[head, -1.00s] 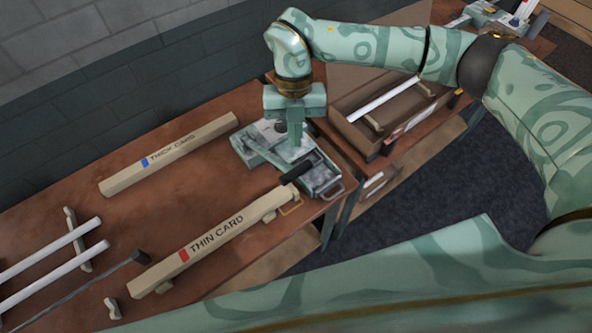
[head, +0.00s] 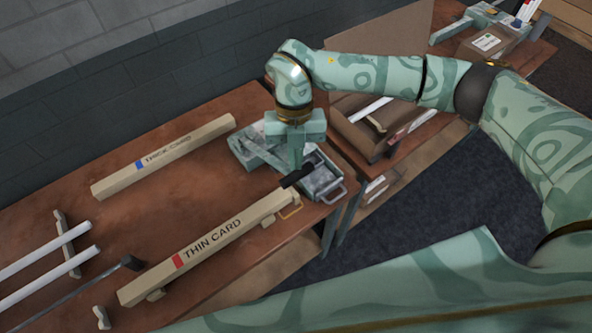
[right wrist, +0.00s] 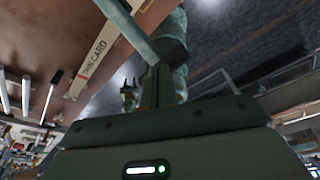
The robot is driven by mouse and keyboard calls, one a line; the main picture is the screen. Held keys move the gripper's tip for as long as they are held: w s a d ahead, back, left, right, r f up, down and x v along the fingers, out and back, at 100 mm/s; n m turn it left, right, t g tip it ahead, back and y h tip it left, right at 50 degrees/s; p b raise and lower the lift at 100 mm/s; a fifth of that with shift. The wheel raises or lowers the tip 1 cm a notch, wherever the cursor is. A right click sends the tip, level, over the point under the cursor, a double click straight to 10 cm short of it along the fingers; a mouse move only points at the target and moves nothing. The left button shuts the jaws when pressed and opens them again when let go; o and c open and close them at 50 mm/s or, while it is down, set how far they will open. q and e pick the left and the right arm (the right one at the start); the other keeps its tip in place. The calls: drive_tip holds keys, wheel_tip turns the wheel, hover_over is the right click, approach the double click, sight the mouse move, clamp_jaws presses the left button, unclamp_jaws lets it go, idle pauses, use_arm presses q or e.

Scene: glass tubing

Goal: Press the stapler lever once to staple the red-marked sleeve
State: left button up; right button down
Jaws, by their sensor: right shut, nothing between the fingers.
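The stapler (head: 317,179), pale green and grey, sits near the table's right end. A black grip (head: 298,178) shows at its front, by the end of the thin-card sleeve (head: 225,238). That sleeve is a long beige box with a red mark (head: 178,261) and the words THIN CARD; it also shows in the right wrist view (right wrist: 93,58). My right gripper (head: 297,164) is shut and empty, pointing down over the stapler with its tips at or just above the black grip. I cannot tell whether they touch. My left gripper is out of view.
A beige THICK CARD sleeve (head: 190,145) with a blue mark lies behind. White tubes (head: 45,262) rest on a small stand at the left. An open cardboard box (head: 352,135) stands right of the stapler. The table middle between the sleeves is clear.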

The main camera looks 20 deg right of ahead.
drive_tip(key=shift+f+b, duration=1.4)
drive_tip(key=shift+f, duration=0.9)
drive_tip(key=shift+r, duration=0.1)
drive_tip(key=w, duration=0.2)
drive_tip(key=w+r, duration=0.1)
drive_tip(key=shift+d, duration=0.3)
drive_tip(key=b+v, duration=0.1)
drive_tip(key=v, duration=1.5)
